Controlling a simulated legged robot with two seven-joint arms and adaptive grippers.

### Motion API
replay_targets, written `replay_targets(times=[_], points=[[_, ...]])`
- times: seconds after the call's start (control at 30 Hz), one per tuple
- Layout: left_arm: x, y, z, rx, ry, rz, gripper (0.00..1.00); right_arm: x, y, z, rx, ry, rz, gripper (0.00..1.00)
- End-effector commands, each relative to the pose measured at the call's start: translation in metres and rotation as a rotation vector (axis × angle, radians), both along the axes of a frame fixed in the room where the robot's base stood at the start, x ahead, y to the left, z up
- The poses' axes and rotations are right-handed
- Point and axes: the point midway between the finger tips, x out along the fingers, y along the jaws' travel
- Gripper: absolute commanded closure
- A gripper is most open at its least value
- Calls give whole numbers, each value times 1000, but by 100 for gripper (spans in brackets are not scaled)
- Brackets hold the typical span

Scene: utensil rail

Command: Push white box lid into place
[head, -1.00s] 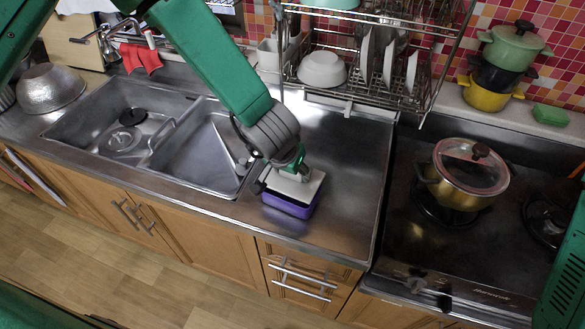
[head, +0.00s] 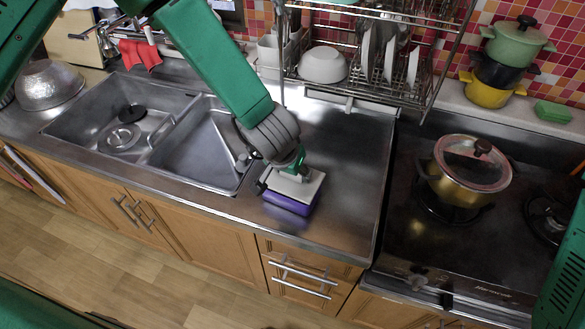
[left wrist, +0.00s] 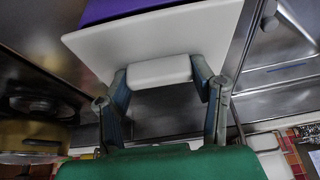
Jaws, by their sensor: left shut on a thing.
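A purple box (head: 288,204) stands on the steel counter, right of the sink. The white lid (head: 309,187) is over the box top, and the purple side shows below its front edge. Whether the lid is fully seated cannot be told. My left gripper (head: 290,173) is above the lid. In the left wrist view its two fingers (left wrist: 160,78) are shut on the white handle (left wrist: 160,71) of the lid, with the purple box (left wrist: 115,9) showing beyond the lid plate. My right gripper is not in view.
The double sink (head: 150,135) lies left of the box. A stove with a gold pot (head: 462,185) is to the right. A dish rack (head: 375,80) hangs behind, above the counter. The counter right of the box is clear.

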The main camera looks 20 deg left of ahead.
Motion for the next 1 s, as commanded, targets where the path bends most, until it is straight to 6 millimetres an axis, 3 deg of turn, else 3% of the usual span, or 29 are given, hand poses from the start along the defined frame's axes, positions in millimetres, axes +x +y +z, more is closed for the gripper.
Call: replay_targets(times=[0.57, 0.6, 0.63, 1.0], points=[[0, 0, -12, 0, 1, 0, 78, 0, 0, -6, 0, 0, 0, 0], [0, 0, -12, 0, 0, 0, 39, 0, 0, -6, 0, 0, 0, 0], [0, 0, -12, 0, 1, 0, 29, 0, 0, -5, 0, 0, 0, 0], [-1, 0, -9, 0, 0, 0, 25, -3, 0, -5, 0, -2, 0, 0]])
